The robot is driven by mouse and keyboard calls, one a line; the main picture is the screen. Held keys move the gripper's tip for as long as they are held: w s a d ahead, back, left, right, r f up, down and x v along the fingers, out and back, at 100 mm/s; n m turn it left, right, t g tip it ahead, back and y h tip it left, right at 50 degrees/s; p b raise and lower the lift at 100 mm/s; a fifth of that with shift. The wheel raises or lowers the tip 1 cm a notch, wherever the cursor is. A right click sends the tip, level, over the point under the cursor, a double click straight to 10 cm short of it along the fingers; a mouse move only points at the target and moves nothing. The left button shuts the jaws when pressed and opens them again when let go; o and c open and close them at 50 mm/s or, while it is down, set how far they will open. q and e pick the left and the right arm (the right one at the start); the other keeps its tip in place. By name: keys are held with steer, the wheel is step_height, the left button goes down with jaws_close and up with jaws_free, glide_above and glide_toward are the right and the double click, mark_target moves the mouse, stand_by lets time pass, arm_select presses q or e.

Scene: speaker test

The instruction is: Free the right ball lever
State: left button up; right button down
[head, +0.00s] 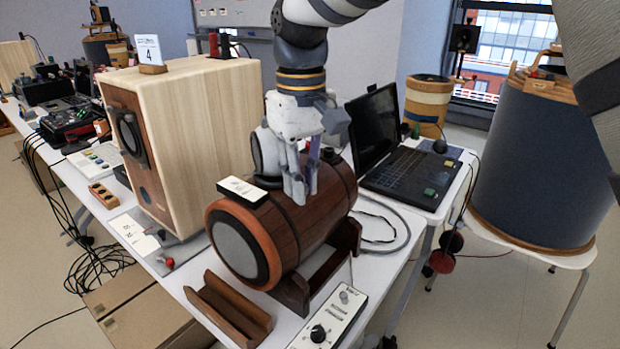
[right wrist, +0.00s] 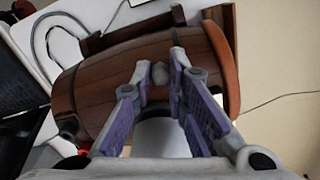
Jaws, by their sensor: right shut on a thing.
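The wooden barrel-shaped speaker (head: 240,240) lies on its side in a dark cradle, with its round grey front facing lower left. My right gripper (head: 300,190) reaches down from above onto the top of the barrel. In the right wrist view its two fingers close from both sides on a small grey ball (right wrist: 160,73), which I take as the ball lever's knob. The lever's stem is hidden. A dark round fitting (right wrist: 69,126) shows at the barrel's left end in that view. My left gripper is not in view.
A flat white-topped box (head: 242,189) rests on the barrel. A large wooden speaker (head: 215,125) stands left, an open laptop (head: 405,175) right. In front lie a brown wooden trough (head: 228,310) and a control box with a knob (head: 330,318). Loose cables lie behind the barrel.

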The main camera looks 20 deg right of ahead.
steer(key=shift+w+a+m, duration=0.15)
steer(key=shift+a+m, duration=0.1)
steer(key=shift+m, duration=0.5)
steer(key=shift+w+a+m, duration=0.15)
steer(key=shift+a+m, duration=0.1)
steer(key=shift+m, duration=0.5)
steer(key=c, duration=1.6)
jaws_free()
steer(key=shift+w+a, duration=0.1)
steer(key=shift+o, duration=0.2)
step_height(320, 180, up, 12)
